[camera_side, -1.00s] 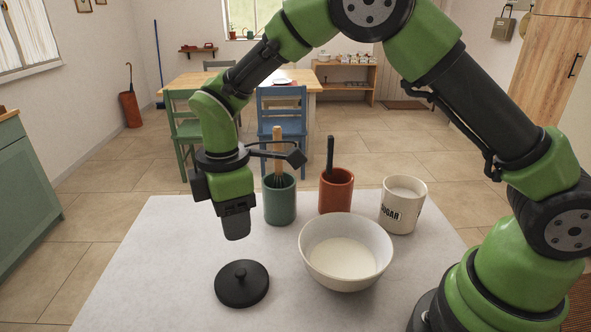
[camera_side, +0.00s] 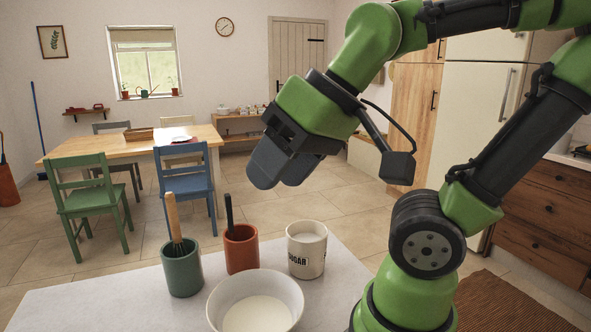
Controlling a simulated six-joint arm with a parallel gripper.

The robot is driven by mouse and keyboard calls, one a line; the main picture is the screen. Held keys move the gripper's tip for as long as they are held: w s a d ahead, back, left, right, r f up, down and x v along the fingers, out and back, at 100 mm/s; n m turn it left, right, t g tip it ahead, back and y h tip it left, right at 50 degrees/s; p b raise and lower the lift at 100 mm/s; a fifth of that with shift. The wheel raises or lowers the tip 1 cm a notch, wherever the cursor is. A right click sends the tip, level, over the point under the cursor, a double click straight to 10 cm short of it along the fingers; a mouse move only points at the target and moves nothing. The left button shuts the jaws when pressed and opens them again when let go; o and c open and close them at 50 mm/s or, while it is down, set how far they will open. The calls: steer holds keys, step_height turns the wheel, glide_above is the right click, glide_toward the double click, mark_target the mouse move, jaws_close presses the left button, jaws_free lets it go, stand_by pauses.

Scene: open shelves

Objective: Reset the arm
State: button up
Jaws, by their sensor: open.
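My gripper (camera_side: 279,168) is raised above the white table (camera_side: 105,301), tilted down to the left. Its two dark fingers are apart with nothing between them. Below it stand a green cup (camera_side: 182,273) with a wooden-handled whisk (camera_side: 174,222), a red cup (camera_side: 241,253) with a dark-handled utensil (camera_side: 229,210), and a cream sugar canister (camera_side: 306,255) with pale contents. A white bowl (camera_side: 218,305) with pale contents sits in front of them, cut off by the bottom edge of the view. My gripper touches none of these.
Behind the work table are a wooden dining table (camera_side: 128,148), a green chair (camera_side: 80,172) and a blue chair (camera_side: 184,178). A wooden drawer unit (camera_side: 548,210) stands at the right. The air around my gripper is clear.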

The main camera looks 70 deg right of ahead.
steer(key=shift+s+d+f+m+t, duration=0.1)
steer(key=shift+s+m+t, duration=0.05)
steer(key=shift+s+m, duration=0.25)
steer(key=shift+s+d+f+m+t, duration=0.1)
steer(key=shift+s+m+t, duration=0.05)
steer(key=shift+s+m, duration=0.2)
